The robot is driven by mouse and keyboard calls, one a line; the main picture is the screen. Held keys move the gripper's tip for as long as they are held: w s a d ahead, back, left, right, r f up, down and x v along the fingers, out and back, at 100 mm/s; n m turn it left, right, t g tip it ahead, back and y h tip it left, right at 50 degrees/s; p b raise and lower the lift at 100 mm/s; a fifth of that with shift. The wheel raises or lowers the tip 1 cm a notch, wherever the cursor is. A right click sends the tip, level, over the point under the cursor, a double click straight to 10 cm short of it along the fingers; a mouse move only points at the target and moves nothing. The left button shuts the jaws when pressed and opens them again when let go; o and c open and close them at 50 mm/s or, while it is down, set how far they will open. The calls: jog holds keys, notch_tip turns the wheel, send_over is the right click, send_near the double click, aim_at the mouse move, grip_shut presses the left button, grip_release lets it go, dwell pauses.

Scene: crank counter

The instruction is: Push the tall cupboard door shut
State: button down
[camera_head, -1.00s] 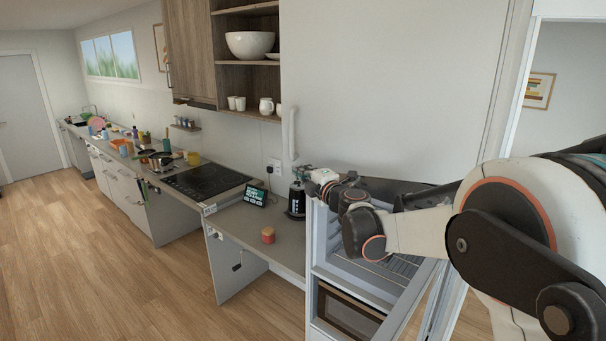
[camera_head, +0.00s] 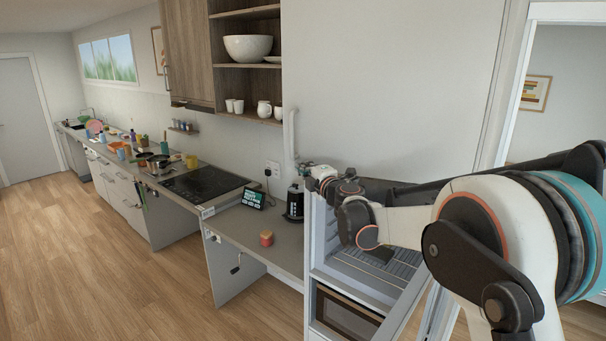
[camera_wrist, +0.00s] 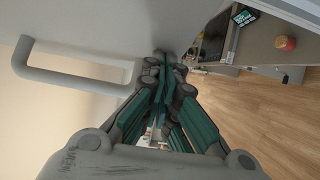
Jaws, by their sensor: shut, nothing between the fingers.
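The tall cupboard door (camera_head: 400,90) is a large plain pale panel in the head view, with a vertical white bar handle (camera_head: 290,135) near its left edge. Below the panel, the cupboard's open inside shows wire racks (camera_head: 400,262). My gripper (camera_head: 306,171) is at the door's lower left, just below the handle. In the wrist view the shut, empty fingers (camera_wrist: 165,70) point at the pale panel, with the handle (camera_wrist: 75,65) to their left. Whether the fingertips touch the door cannot be told.
A dark-fronted oven (camera_head: 345,312) sits low in the cupboard. Left of it, a grey counter (camera_head: 235,225) holds a black kettle (camera_head: 295,202), a small display (camera_head: 254,199) and a red-and-yellow item (camera_head: 266,238). The wooden floor (camera_head: 100,260) at left is clear.

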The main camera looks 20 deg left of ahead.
jog(key=w+m+t+h, duration=0.1)
jog(key=w, duration=0.4)
jog(key=w+d+m+t+h+b, duration=0.1)
jog(key=w+h, duration=0.1)
jog(key=w, duration=0.4)
jog(key=w+d+m+t+h, duration=0.1)
jog(key=w+m+h, duration=0.1)
jog(key=w, duration=0.3)
jog(key=shift+w+d, duration=0.15)
jog(key=shift+d, duration=0.05)
jog(key=shift+r+h, duration=0.1)
jog(key=shift+h, duration=0.2)
jog(key=shift+w+d+t, duration=0.15)
jog(key=shift+d+t, duration=0.05)
jog(key=shift+t, duration=0.1)
